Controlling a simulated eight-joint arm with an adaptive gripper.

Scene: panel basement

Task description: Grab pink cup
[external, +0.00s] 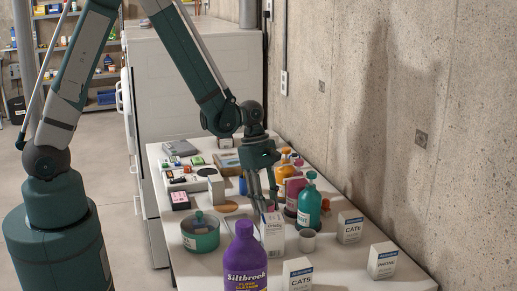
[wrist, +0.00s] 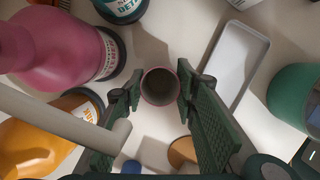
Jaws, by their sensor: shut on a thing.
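The pink cup (wrist: 147,99) is seen from above in the wrist view, its round open mouth facing the camera and its rim pinkish. My gripper (wrist: 160,87) has one finger on each side of it and is shut on it. In the external view my gripper (external: 266,203) points down among the bottles on the white table. There the cup is hidden, or too small to tell, behind a white box (external: 272,232). I cannot tell whether the cup touches the table.
A pink bottle (wrist: 75,45) and an orange bottle (wrist: 40,140) lie left of the cup in the wrist view. A grey tray (wrist: 238,62) is at its right. A teal bottle (external: 309,207), purple bottle (external: 245,262) and teal pot (external: 201,238) crowd the table. A concrete wall stands right.

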